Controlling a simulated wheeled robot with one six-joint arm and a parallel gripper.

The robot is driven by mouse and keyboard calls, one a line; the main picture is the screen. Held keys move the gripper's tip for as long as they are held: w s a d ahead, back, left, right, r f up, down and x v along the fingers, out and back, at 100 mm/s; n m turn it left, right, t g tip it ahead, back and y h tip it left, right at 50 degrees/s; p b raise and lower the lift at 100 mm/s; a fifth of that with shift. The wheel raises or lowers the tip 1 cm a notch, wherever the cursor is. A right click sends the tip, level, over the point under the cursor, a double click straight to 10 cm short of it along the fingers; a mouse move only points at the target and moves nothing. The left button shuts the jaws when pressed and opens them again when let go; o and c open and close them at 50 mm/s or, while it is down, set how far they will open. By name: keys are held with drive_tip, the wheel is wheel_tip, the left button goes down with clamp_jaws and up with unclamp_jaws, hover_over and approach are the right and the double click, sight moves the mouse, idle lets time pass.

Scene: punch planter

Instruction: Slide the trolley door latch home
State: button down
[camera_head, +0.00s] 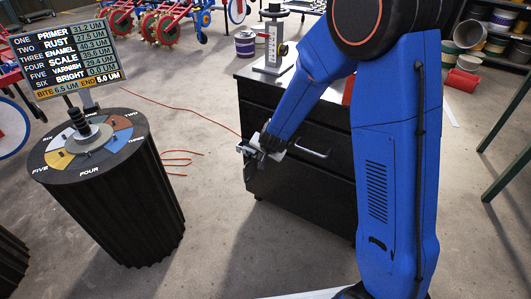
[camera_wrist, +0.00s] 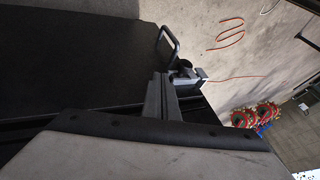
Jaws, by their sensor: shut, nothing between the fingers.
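The trolley (camera_head: 310,180) is a black cabinet with a front bar handle (camera_head: 312,152), right of centre in the head view. Its dark face (camera_wrist: 70,60) fills the left of the wrist view. The latch (camera_wrist: 183,74) shows there as a grey metal piece at the face's edge, with an upright loop (camera_wrist: 168,42) beside it. My gripper (camera_head: 251,150) is at the trolley's left front corner in the head view. In the wrist view its fingers (camera_wrist: 160,92) are closed together and empty, their tips close to the latch. I cannot tell whether they touch it.
A ribbed black drum (camera_head: 115,205) with a numbered colour dial and a readings board (camera_head: 70,55) stands at the left. A gauge stand (camera_head: 272,45) is on the trolley top. Orange cord (camera_head: 180,160) lies on the floor. Open floor lies between drum and trolley.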

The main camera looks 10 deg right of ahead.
drive_tip(key=v, duration=0.6)
drive_tip(key=shift+s+r, duration=0.25)
drive_tip(key=shift+r, duration=0.15)
idle(0.4)
idle(0.7)
drive_tip(key=s+d+r+n+y, duration=0.1)
drive_tip(key=s+r+n+y, duration=0.1)
drive_tip(key=s+r, duration=0.5)
drive_tip(key=s+d+r+n+y, duration=0.1)
drive_tip(key=s+r+n+y, duration=0.15)
drive_tip(key=r, duration=0.85)
drive_tip(key=s+d+n+h, duration=0.1)
drive_tip(key=s+d+h, duration=0.2)
drive_tip(key=s+d, duration=0.6)
drive_tip(key=s+d+r+n+g+h, duration=0.1)
drive_tip(key=s+d+h, duration=0.2)
drive_tip(key=s+d, duration=0.6)
drive_tip(key=s, duration=0.7)
drive_tip(key=shift+r+g, duration=0.3)
drive_tip(key=shift+r, duration=0.05)
drive_tip(key=shift+s+d, duration=0.1)
